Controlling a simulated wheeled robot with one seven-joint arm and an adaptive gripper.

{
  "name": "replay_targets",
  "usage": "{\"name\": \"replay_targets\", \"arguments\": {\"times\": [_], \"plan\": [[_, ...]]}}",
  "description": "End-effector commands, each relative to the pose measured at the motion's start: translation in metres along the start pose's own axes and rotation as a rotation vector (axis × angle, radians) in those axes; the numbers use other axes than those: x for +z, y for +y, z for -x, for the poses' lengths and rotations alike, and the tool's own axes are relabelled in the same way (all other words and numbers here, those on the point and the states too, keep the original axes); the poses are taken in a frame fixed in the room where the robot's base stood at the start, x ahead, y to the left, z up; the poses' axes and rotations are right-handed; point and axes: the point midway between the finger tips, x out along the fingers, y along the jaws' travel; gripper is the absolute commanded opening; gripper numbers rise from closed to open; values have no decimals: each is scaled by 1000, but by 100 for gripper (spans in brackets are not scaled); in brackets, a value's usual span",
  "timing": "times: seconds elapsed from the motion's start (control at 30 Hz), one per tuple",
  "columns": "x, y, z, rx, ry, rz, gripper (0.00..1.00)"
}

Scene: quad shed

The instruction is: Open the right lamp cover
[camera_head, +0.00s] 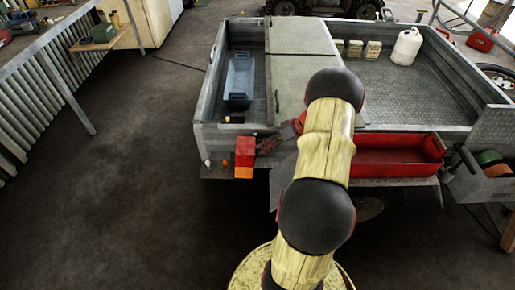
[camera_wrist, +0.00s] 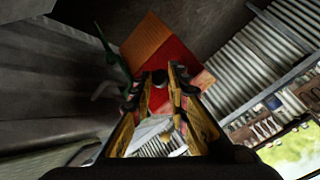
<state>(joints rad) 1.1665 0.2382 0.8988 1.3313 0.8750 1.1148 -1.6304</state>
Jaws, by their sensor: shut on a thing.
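The right lamp cover (camera_head: 245,152), a red and orange block, sits at the near left corner of the trailer. My gripper (camera_head: 262,148) reaches it from the right, partly behind my arm. In the wrist view the red and orange cover (camera_wrist: 172,58) lies just beyond the fingertips. My gripper (camera_wrist: 161,80) is shut on a small dark knob (camera_wrist: 160,76) that appears to belong to the cover. The fingers stand slightly apart around it. I cannot tell whether the cover is swung away from its lamp; its hinge side is not clear.
The trailer bed holds a blue-grey bin (camera_head: 239,80), a white jug (camera_head: 406,46) and several small canisters. A red tray (camera_head: 397,155) is at its rear, right of my arm. A workbench (camera_head: 104,36) stands at the left. The floor (camera_head: 110,180) left of the trailer is clear.

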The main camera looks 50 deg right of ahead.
Motion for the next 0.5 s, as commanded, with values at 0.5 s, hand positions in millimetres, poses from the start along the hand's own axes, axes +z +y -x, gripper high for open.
{"name": "replay_targets", "arguments": {"times": [0.5], "plan": [[24,15,-16,-97,78,-15,0]]}}
